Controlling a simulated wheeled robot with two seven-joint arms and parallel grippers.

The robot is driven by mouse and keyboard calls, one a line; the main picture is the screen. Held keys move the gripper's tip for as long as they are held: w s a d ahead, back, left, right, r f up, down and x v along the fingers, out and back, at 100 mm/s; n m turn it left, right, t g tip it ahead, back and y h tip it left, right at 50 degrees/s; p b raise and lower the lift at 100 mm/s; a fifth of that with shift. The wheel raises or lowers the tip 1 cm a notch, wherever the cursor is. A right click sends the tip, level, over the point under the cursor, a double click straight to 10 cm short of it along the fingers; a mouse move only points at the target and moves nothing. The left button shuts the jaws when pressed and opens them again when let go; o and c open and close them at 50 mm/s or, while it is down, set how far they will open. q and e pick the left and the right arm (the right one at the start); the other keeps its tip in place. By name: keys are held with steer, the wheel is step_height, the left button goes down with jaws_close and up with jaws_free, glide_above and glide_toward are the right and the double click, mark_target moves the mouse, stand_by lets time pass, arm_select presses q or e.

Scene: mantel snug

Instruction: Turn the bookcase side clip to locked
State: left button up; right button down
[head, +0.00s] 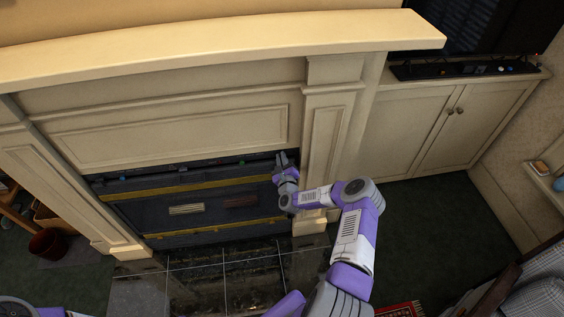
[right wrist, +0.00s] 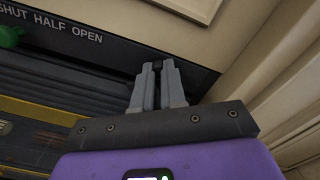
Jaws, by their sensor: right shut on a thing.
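My right gripper (head: 283,160) is at the upper right corner of the dark fireplace front, beside the cream pillar. In the right wrist view its two grey fingers (right wrist: 158,72) are shut on a small dark part (right wrist: 157,63) at the dark strip along the top of the fireplace front. The fingers hide most of this part. I cannot tell from its look whether it is the bookcase side clip, or which way it is turned. No "locked" mark is readable. My left gripper is out of view.
The strip carries the words SHUT HALF OPEN and a green knob (right wrist: 10,36), left of my fingers. The cream pillar (head: 323,140) stands close on the right. A cream mantel shelf (head: 220,42) overhangs above. A low cupboard (head: 440,120) stands farther right.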

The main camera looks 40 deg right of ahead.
steer(key=n+b, duration=0.4)
steer(key=n, duration=0.7)
steer(key=shift+f, duration=0.15)
steer(key=shift+n, duration=0.4)
steer(key=c, duration=1.2)
jaws_free()
